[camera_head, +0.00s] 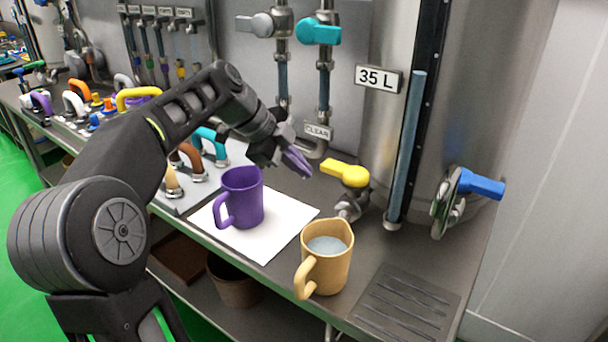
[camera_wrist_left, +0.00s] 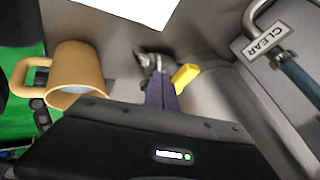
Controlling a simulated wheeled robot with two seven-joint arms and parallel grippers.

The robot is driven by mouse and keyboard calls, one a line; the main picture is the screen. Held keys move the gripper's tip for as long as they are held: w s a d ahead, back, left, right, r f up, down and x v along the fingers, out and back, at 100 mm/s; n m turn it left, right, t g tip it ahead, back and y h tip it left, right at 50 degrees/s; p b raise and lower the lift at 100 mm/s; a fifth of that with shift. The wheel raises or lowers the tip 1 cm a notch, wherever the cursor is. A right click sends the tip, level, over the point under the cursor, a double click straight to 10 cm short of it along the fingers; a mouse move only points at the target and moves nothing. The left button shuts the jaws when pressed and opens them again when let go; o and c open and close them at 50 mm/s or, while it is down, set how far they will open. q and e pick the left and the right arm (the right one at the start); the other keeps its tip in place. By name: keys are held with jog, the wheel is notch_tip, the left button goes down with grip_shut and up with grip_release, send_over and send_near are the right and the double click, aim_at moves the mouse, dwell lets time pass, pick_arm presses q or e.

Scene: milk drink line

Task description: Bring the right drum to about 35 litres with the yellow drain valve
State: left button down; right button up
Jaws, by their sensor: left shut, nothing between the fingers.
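The right drum (camera_head: 480,75) is a tall steel cylinder at the right. On its front is a sight tube with a blue column (camera_head: 405,150) whose top stands about level with the upper edge of the "35 L" label (camera_head: 379,78). The yellow drain valve (camera_head: 346,172) sits low beside the tube, its handle pointing left; it also shows in the left wrist view (camera_wrist_left: 185,76). My left gripper (camera_head: 297,162), with purple fingers, is shut and empty, just left of the yellow handle. In the left wrist view its fingers (camera_wrist_left: 161,92) appear close beside the handle; contact is unclear. My right gripper is out of view.
A tan mug (camera_head: 338,275) holding greyish liquid stands in front of the yellow valve's spout. A purple mug (camera_head: 244,200) stands on a white sheet (camera_head: 285,232). A blue-handled valve (camera_head: 481,184) is at the right. Grey and teal (camera_head: 318,32) valves and a "CLEAR" sign (camera_head: 317,131) are behind.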

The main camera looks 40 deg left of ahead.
pick_arm(q)
jog(key=v, duration=0.7)
jog(key=shift+w+a, duration=0.15)
dwell(0.3)
